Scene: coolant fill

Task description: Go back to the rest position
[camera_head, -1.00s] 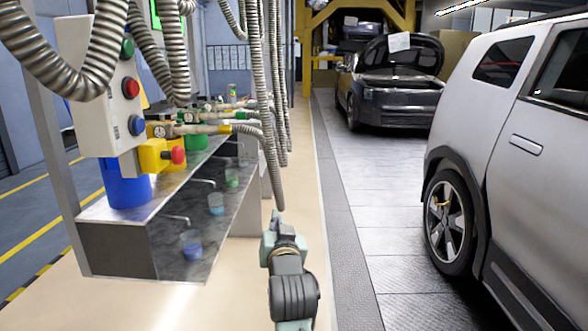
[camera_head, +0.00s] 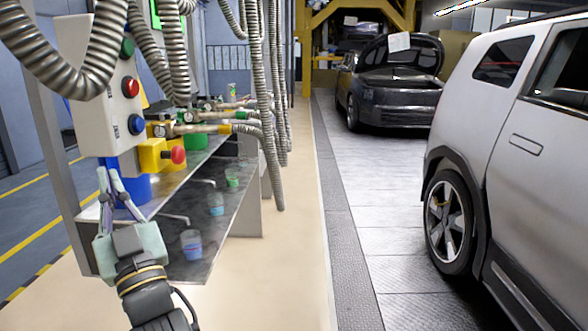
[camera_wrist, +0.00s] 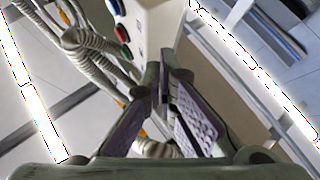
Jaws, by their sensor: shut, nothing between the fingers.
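My gripper (camera_head: 109,175) is at the lower left in the head view. Its fingers point up, in front of the near end of the metal bench and the blue container (camera_head: 135,190). It overlaps part of both. In the wrist view my gripper (camera_wrist: 168,85) has its fingertips close together, with nothing held between them. The control box (camera_head: 103,90) with green, red and blue buttons stands above it. The box also shows at the top of the wrist view (camera_wrist: 152,25).
The metal bench (camera_head: 217,185) holds hose nozzles and a yellow block with a red knob (camera_head: 161,155). Cups stand in its lower part, one with blue liquid (camera_head: 191,243). Hoses (camera_head: 268,110) hang nearby. A silver car (camera_head: 510,150) stands right; the floor between is clear.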

